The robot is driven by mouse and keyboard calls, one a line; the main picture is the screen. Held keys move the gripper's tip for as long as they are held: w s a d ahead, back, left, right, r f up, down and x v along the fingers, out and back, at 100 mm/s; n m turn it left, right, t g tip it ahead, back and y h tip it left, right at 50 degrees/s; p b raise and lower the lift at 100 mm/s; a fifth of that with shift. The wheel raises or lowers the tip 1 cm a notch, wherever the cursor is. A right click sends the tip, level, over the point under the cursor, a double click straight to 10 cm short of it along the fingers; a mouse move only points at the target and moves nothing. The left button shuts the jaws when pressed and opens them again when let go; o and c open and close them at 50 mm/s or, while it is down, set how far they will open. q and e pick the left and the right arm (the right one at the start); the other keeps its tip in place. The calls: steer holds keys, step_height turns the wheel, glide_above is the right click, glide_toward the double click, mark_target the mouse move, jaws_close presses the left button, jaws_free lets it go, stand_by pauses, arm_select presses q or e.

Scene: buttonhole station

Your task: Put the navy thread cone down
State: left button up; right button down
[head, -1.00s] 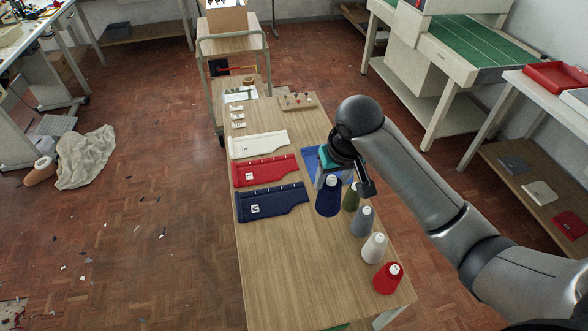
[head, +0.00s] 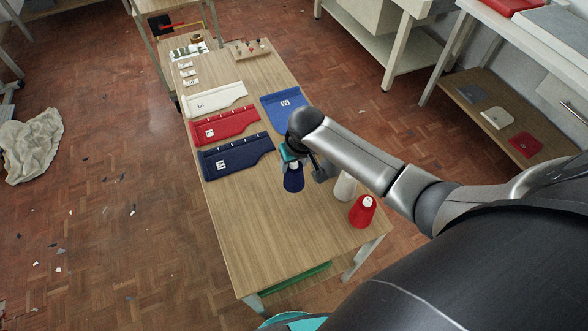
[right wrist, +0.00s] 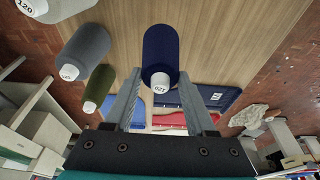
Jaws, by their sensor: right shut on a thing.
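The navy thread cone (head: 293,178) is in my right gripper (head: 293,160), over the wooden table just in front of the navy cut piece (head: 236,156). In the right wrist view the navy cone (right wrist: 160,45) stands between the two fingers of my right gripper (right wrist: 160,95), its white numbered top toward the camera. The gripper is shut on it near its top. I cannot tell whether its base touches the table. My left gripper is not in view.
A white cone (head: 345,187) and a red cone (head: 362,212) stand to the right. An olive cone (right wrist: 98,88) and grey cone (right wrist: 82,50) show in the wrist view. Red (head: 225,125), cream (head: 215,98) and blue (head: 284,105) pieces lie beyond. The table's near left (head: 250,235) is clear.

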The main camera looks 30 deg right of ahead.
steer(key=shift+f, duration=1.25)
steer(key=shift+c, duration=1.1)
jaws_free()
steer(key=shift+f, duration=0.15)
steer(key=p+v, duration=0.3)
steer(key=v, duration=0.9)
